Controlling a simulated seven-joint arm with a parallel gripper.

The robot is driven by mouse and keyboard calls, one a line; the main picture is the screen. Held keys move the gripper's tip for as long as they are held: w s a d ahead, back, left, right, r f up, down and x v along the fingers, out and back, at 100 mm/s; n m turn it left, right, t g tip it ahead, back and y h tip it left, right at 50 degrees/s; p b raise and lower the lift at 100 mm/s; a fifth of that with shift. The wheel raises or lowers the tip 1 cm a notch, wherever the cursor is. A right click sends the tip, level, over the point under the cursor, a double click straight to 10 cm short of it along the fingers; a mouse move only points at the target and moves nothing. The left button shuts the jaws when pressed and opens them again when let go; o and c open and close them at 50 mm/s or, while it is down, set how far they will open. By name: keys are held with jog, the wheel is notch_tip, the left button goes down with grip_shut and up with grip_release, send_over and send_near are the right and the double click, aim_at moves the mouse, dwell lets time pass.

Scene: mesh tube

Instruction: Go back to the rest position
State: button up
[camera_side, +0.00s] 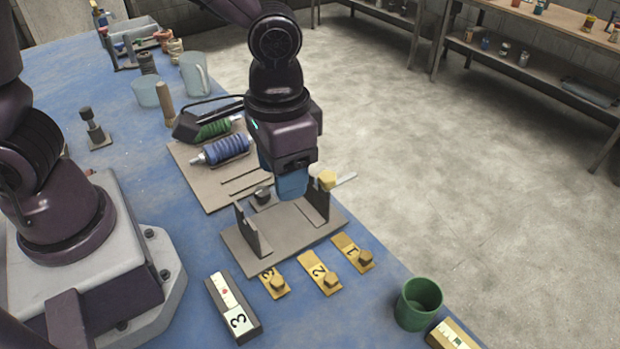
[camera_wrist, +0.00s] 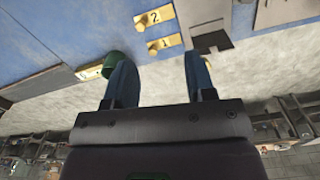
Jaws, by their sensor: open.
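My gripper (camera_side: 290,183) hangs over the grey bracket stand (camera_side: 262,243) in the side view, near its right upright. In the wrist view, the two blue fingers of my gripper (camera_wrist: 160,75) are spread apart with nothing between them. A yellowish knob with a pale rod (camera_side: 328,180) sits at the top of the right upright. I cannot tell from the side view whether my fingers touch the stand.
Yellow tags numbered 1 (camera_side: 352,252), 2 (camera_side: 320,272) and 3 (camera_side: 272,281) lie in front of the stand. A green cup (camera_side: 418,303) stands near the table's right edge. A block marked 3 (camera_side: 232,306) lies front left. A clear jug (camera_side: 194,74) stands at the back.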

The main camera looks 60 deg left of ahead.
jog(key=s+a+r+n+t, duration=0.1)
jog(key=s+a+r+t, duration=0.4)
jog(key=a+r, duration=0.8)
jog(key=shift+s+n+t, duration=0.4)
jog(key=shift+s, duration=0.75)
